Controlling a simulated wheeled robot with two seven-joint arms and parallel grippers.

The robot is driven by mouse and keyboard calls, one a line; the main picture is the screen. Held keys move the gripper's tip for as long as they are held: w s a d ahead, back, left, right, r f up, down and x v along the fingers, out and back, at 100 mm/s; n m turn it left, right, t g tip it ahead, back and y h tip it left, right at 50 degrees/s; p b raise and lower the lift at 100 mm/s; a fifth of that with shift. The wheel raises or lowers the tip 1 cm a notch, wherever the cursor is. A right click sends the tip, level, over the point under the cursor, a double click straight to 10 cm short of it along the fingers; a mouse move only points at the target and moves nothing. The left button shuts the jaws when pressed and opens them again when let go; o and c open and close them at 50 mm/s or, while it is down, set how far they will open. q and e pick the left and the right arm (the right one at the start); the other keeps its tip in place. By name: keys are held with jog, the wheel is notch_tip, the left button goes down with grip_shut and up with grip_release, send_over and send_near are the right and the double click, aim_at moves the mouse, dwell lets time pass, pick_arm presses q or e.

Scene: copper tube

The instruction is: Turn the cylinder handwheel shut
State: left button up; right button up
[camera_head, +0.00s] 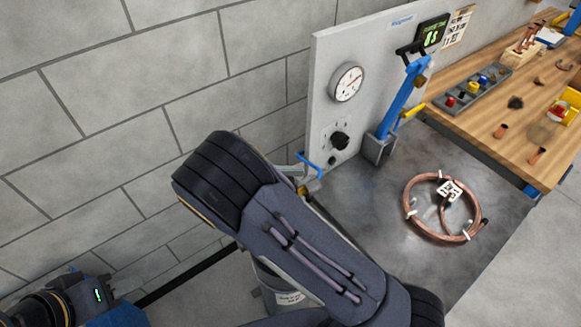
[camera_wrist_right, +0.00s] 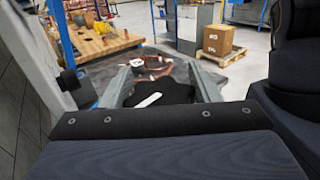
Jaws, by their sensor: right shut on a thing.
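In the right wrist view my right gripper (camera_wrist_right: 163,80) has its two grey fingers on either side of a black part with a white bar, which looks like the handwheel (camera_wrist_right: 178,94). The gripper is shut on it. In the head view my dark right arm covers the middle of the picture and hides the handwheel and most of the gripper. The cylinder itself cannot be made out. Part of my left arm is at the lower left corner of the head view; its fingers cannot be made out.
A grey panel (camera_head: 325,95) carries a gauge (camera_head: 347,82) and a black knob (camera_head: 340,140). A blue lever tool (camera_head: 400,98) stands beside it. A copper coil (camera_head: 410,205) lies on the metal top (camera_head: 365,215). A wooden bench (camera_head: 485,125) is at the right. A labelled bucket (camera_head: 290,298) stands below my arm.

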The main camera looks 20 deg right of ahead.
jog(key=shift+s+m+g+y+p, duration=0.1)
jog(key=shift+m+g+y+p, duration=0.3)
jog(key=shift+m+g+p, duration=0.65)
jog(key=shift+g, duration=0.25)
jog(key=o, duration=1)
